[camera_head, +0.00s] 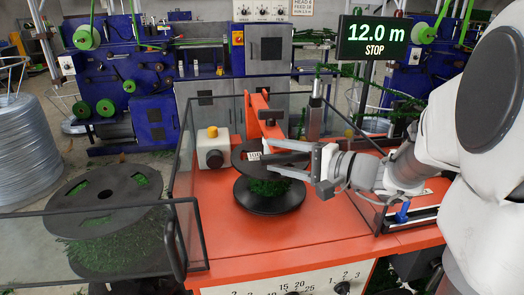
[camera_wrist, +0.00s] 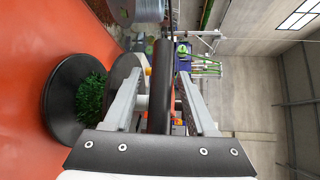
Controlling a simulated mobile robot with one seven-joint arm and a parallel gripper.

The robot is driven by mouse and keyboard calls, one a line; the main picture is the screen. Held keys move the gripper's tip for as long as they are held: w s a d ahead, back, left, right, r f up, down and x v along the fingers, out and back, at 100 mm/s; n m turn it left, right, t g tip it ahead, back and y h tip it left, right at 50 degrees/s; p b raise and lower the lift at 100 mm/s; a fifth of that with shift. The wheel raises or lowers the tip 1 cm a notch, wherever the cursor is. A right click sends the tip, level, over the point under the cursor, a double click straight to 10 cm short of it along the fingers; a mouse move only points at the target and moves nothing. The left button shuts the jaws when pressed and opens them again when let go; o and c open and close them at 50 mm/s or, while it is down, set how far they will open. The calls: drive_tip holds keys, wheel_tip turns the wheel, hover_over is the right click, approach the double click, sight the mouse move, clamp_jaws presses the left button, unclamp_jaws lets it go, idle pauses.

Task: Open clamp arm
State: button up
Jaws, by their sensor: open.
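The orange-red clamp arm (camera_head: 263,118) rises behind the spool on the orange machine bench. The black spool (camera_head: 270,200) with green tinsel wound on it stands below; its flange and tinsel (camera_wrist: 90,97) show at left in the wrist view. My gripper (camera_head: 266,157) reaches in from the right, level with the spool's upper disc, its fingers spread apart. In the wrist view a black rod (camera_wrist: 160,85) lies between the fingers of my gripper (camera_wrist: 162,72), with a gap beside it. My gripper hides part of the upper disc and clamp arm.
A yellow-topped button box (camera_head: 212,147) sits left of the spool. Clear guard panels (camera_head: 95,240) edge the bench. A post (camera_head: 315,110) stands behind my gripper. The sign (camera_head: 372,39) reads 12.0 m STOP. The bench front (camera_head: 225,245) is clear.

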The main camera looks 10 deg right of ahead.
drive_tip(key=shift+w+a, duration=0.5)
drive_tip(key=shift+w, duration=0.05)
drive_tip(key=shift+f, duration=0.15)
drive_tip(key=c, duration=0.9)
drive_tip(key=shift+s, duration=0.1)
clamp_jaws()
